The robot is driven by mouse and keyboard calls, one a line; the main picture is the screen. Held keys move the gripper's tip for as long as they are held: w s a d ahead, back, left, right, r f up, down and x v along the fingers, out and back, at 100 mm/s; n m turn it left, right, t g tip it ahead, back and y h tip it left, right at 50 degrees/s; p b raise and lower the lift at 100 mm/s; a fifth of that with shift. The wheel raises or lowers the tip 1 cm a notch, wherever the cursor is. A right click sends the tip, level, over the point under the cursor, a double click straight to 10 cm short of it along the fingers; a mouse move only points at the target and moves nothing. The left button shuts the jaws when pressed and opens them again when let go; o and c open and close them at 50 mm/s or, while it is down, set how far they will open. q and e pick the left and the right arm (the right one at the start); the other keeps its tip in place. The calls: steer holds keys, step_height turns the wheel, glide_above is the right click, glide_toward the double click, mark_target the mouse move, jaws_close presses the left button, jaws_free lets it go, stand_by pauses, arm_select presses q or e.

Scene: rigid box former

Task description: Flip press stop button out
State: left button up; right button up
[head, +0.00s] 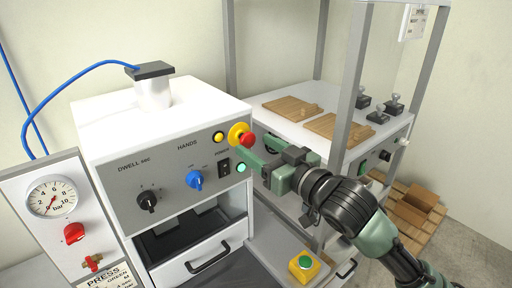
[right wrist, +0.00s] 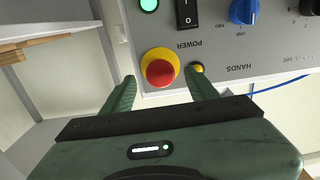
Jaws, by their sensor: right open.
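The press stop button is a red mushroom knob (head: 247,139) on a yellow round base, on the upper right of the grey press control panel (head: 150,170). In the right wrist view the red knob (right wrist: 160,73) sits ahead of and between the two green fingers. My right gripper (head: 251,153) is open and empty, with its fingertips close to the knob; I cannot tell whether they touch it. It also shows in the right wrist view (right wrist: 160,85). My left gripper is not in view.
Beside the button are a small yellow button (head: 218,137), a black power switch (head: 223,167), a lit green lamp (head: 241,168) and a blue knob (head: 195,179). A yellow box with a green button (head: 304,264) stands below. A grey frame post (head: 351,85) rises near my right arm.

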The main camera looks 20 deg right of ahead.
steer(key=v, duration=0.6)
steer(key=shift+s, duration=0.4)
steer(key=shift+d, duration=0.1)
